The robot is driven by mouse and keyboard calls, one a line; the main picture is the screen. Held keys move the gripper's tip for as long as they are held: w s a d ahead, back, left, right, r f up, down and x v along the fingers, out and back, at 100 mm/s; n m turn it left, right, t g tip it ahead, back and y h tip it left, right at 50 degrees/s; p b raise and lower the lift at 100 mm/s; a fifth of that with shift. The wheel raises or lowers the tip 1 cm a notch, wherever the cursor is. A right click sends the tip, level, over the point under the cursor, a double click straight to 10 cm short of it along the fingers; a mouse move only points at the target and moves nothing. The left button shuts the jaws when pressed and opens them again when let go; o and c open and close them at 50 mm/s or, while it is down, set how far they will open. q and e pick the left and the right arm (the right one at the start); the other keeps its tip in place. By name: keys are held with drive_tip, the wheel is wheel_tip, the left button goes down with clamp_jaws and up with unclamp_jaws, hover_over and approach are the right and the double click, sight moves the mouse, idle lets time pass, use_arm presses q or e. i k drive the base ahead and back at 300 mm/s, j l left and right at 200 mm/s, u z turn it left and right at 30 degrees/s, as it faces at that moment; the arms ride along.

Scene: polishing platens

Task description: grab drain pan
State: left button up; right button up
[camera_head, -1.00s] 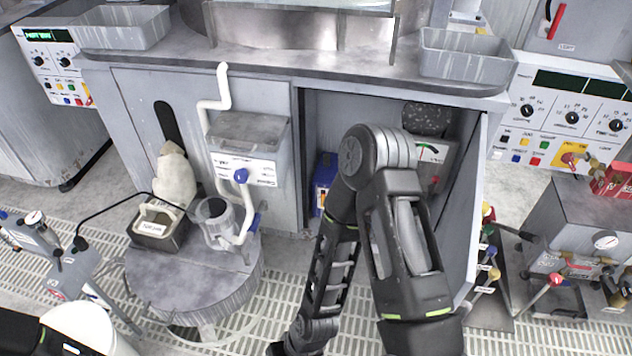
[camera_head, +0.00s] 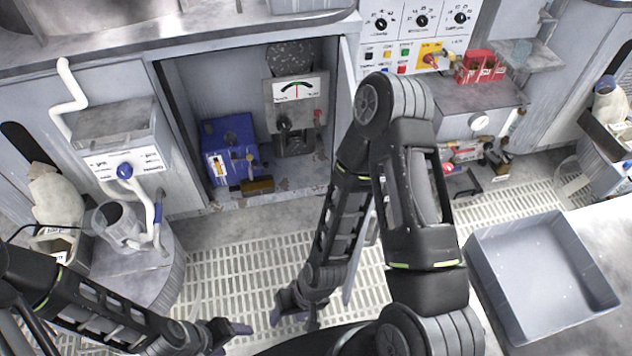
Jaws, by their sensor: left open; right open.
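A grey rectangular open pan (camera_head: 485,285), which looks like the drain pan, rests on a light surface at the lower right. It appears empty. My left gripper (camera_head: 228,336) is open at the bottom of the picture, left of the middle, over the floor grating. My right gripper (camera_head: 294,314) is open and empty, pointing down over the grating, to the left of the pan and well apart from it. My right arm stands between that gripper and the pan.
An open cabinet (camera_head: 190,95) holds a blue box (camera_head: 231,148) and a gauge unit (camera_head: 296,92). A round pedestal (camera_head: 150,275) with a clear cup (camera_head: 117,222) stands at left. A control panel (camera_head: 418,35) and a red box (camera_head: 480,67) are at the back right. Floor grating (camera_head: 235,275) is clear.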

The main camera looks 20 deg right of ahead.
sight(263, 184)
drive_tip(key=z, duration=0.35)
drive_tip(key=i+j+u, duration=0.15)
drive_tip(key=i, duration=0.35)
drive_tip(key=i+u, duration=0.15)
drive_tip(key=i, duration=0.35)
drive_tip(key=j, duration=0.05)
